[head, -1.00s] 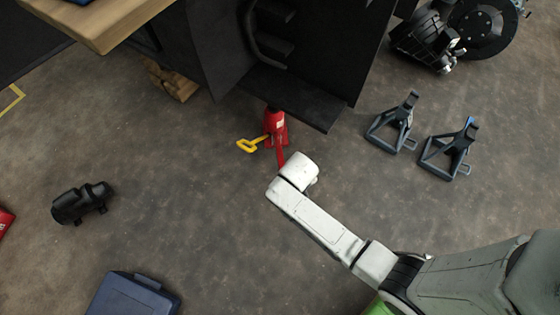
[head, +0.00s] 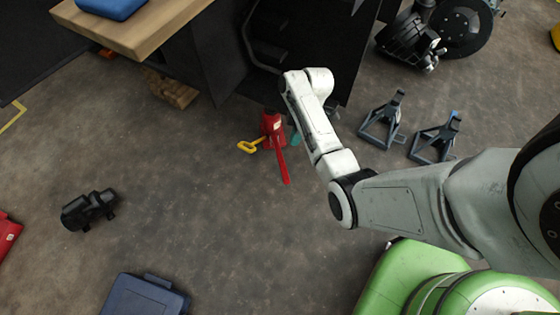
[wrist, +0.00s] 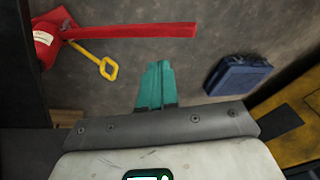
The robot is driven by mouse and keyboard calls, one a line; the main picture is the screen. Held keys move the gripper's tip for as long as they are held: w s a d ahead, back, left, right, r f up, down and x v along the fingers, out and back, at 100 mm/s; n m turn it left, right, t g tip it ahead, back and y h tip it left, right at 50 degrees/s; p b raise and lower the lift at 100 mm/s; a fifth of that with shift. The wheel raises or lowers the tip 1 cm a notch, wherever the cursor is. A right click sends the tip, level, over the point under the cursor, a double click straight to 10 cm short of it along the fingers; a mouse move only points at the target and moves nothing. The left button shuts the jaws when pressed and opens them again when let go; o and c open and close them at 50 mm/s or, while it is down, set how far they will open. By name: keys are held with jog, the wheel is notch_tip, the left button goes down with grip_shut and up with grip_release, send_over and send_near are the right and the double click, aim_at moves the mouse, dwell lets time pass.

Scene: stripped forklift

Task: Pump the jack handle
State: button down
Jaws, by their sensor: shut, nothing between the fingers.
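The red jack (head: 271,125) stands on the floor at the edge of the dark forklift body. Its red handle (head: 282,166) sticks out toward the bottom of the head view. A yellow loop-ended piece (head: 249,146) projects to its left. In the wrist view the jack (wrist: 44,42) is at the upper left, with the handle (wrist: 140,31) running right across the top. My gripper (wrist: 156,66) has teal fingers that are shut and empty, apart from the handle in that picture. In the head view only a bit of teal shows just right of the jack; my arm hides the rest.
The forklift body (head: 222,60) overhangs behind the jack. Two grey jack stands (head: 383,121) (head: 434,138) stand to the right. A blue case (head: 145,295) and a black part (head: 88,210) lie on the left floor. The floor in front of the handle is clear.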

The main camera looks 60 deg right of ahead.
jog(key=shift+w+d+r+n, duration=0.15)
jog(key=shift+w+r+n, duration=0.1)
jog(key=shift+r+n, duration=0.4)
jog(key=shift+f, duration=0.1)
jog(key=b, duration=0.5)
send_near(285, 171)
jog(key=x, duration=0.5)
jog(key=shift+w+f, duration=0.1)
jog(key=shift+w, duration=0.2)
jog(key=shift+s+a+f, duration=0.2)
jog(key=shift+f, duration=0.2)
